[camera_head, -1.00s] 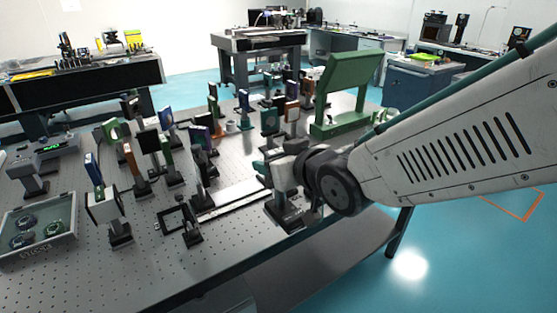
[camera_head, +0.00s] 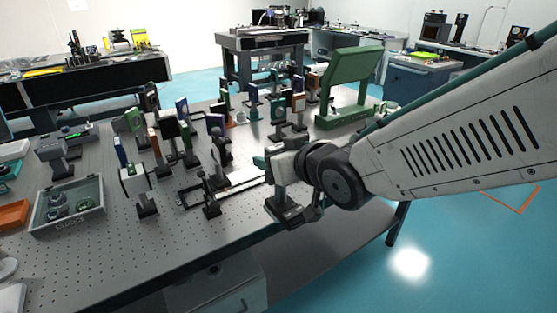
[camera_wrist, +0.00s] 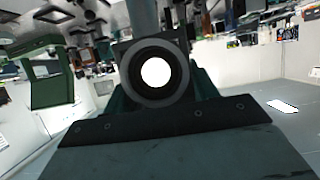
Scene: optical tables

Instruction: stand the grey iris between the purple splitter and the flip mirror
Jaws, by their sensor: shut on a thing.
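My gripper (camera_head: 273,168) is shut on the grey iris, above the table's right front edge. The iris's dark ring (camera_wrist: 155,72) with a bright round opening fills the middle of the wrist view. In the head view its dark base (camera_head: 287,211) hangs below the gripper, apart from the tabletop. Purple-blue framed optics (camera_head: 182,108) and (camera_head: 216,124) stand in the crowded middle of the table; I cannot tell which is the purple splitter. A dark open frame on a post (camera_head: 211,197) stands near the front; I cannot tell whether it is the flip mirror.
The perforated optical table (camera_head: 120,240) has free room at its front. A grey tray (camera_head: 70,206) with round parts lies at left. A white boxy optic (camera_head: 135,180) stands right of it. A large green stand (camera_head: 348,85) rises at the back right. Several mounts crowd the middle.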

